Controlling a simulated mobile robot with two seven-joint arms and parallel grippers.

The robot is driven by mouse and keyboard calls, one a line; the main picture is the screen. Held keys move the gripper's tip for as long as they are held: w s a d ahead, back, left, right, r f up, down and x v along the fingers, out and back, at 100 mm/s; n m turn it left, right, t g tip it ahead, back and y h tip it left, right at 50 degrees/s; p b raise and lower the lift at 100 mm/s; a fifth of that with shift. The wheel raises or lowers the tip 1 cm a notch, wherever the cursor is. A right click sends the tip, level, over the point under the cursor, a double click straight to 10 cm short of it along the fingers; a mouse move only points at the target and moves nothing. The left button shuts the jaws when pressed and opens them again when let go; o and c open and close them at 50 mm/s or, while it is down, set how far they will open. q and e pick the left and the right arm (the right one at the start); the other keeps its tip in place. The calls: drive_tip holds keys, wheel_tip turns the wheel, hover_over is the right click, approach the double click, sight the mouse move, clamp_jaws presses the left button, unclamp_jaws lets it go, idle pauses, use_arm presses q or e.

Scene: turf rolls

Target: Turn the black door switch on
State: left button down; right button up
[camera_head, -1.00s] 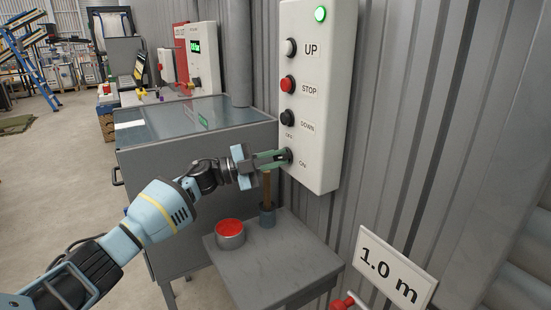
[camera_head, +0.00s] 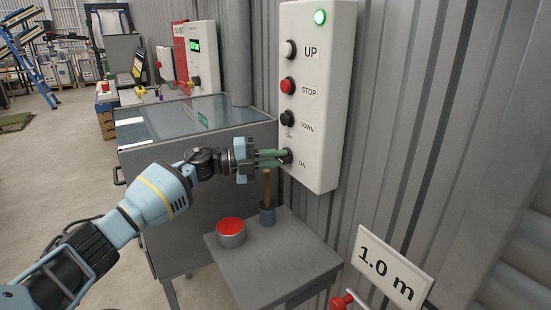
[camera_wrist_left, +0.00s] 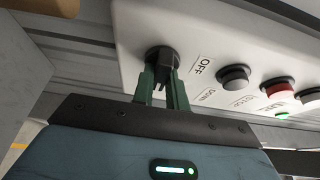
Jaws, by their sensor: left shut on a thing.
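The black door switch (camera_head: 286,156) is a rotary knob at the bottom of the white wall panel (camera_head: 318,165), between the OFF and ON labels. My left gripper (camera_head: 276,157) reaches it from the left, its green fingers shut on the knob. In the left wrist view, the fingers (camera_wrist_left: 163,88) sit on either side of the black knob (camera_wrist_left: 162,60), with the OFF label beside it. Which label the knob points to cannot be told. My right gripper is not in view.
Above the switch are the DOWN button (camera_head: 287,118), red STOP button (camera_head: 287,86), UP button (camera_head: 289,49) and a lit green lamp (camera_head: 320,17). Below stands a grey table (camera_head: 285,262) with a red-topped tin (camera_head: 231,232) and a wooden-handled brush or tool (camera_head: 267,190) in a cup.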

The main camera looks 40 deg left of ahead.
use_arm(q)
drive_tip(key=c, duration=1.4)
unclamp_jaws()
wheel_tip(320, 180, up, 4)
drive_tip(key=shift+a+f, duration=0.1)
drive_tip(key=shift+s+d, duration=0.55)
drive_tip(key=shift+s, duration=0.15)
drive_tip(key=s+d+r, duration=0.1)
drive_tip(key=s+d, duration=0.6)
drive_tip(key=s, duration=0.5)
drive_tip(key=shift+s+d+b, duration=0.15)
drive_tip(key=shift+d+b, duration=0.05)
drive_tip(key=shift+b, duration=0.1)
drive_tip(key=shift+r, duration=0.1)
